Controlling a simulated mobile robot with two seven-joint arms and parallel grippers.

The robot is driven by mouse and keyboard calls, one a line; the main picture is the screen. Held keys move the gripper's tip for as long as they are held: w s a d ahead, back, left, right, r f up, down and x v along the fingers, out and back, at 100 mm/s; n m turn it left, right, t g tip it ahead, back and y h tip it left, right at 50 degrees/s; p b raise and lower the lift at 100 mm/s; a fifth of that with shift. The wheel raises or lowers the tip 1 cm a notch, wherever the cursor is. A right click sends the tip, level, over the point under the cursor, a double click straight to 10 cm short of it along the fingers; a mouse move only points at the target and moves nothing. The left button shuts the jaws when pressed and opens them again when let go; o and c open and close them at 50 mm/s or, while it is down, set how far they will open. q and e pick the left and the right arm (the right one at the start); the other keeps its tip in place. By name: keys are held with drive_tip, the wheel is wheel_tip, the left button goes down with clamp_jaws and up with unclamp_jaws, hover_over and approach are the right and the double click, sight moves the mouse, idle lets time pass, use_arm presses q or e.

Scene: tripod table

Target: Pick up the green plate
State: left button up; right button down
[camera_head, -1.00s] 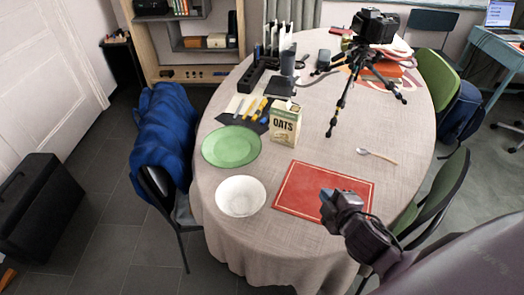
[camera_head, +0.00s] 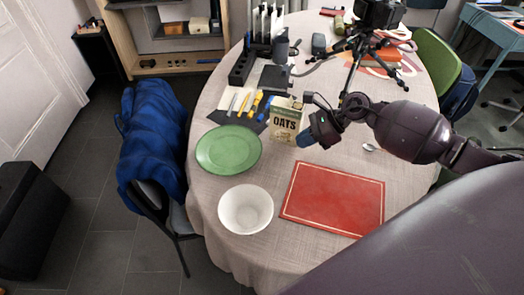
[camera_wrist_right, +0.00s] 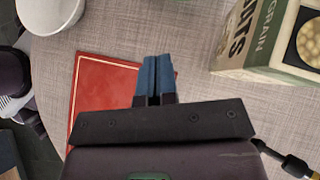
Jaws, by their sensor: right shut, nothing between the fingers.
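The green plate (camera_head: 228,149) lies flat on the left part of the table in the head view, with nothing on it. My right gripper (camera_head: 304,140) is above the table, to the right of the plate, just beside the oats carton (camera_head: 284,121). It is shut and empty. In the right wrist view its blue fingertips (camera_wrist_right: 157,75) are together over the tablecloth and the edge of the red placemat (camera_wrist_right: 92,85). The plate does not show in the right wrist view. My left gripper is not in view.
A white bowl (camera_head: 246,209) stands in front of the plate. Markers (camera_head: 254,104) on a dark pouch lie behind it. A tripod with a camera (camera_head: 362,55) stands behind my right arm. A spoon (camera_head: 370,147) lies right of the gripper. Bare cloth surrounds the plate's left side.

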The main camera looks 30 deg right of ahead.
sight(231, 165)
drive_tip(key=shift+w+d+f+h, duration=0.15)
drive_tip(key=shift+d+f+h, duration=0.1)
drive_tip(key=shift+d+h, duration=0.05)
drive_tip(key=x, duration=0.4)
drive_tip(key=b+x, duration=0.1)
drive_tip(key=x, duration=0.4)
drive_tip(key=shift+a+f, duration=0.2)
drive_tip(key=shift+a, duration=0.1)
drive_tip(key=a, duration=0.1)
drive_tip(key=w+a, duration=0.1)
drive_tip(key=shift+w+a+r, duration=0.1)
drive_tip(key=shift+a, duration=0.25)
drive_tip(key=shift+w+a, duration=0.15)
drive_tip(key=shift+a, duration=0.25)
drive_tip(key=w+a, duration=0.1)
drive_tip(key=a, duration=0.1)
drive_tip(key=w+a, duration=0.1)
drive_tip(key=a, duration=0.1)
drive_tip(key=w+a, duration=0.1)
drive_tip(key=a, duration=0.2)
drive_tip(key=shift+w+a, duration=0.1)
drive_tip(key=shift+w, duration=0.1)
drive_tip(key=shift+d, duration=0.2)
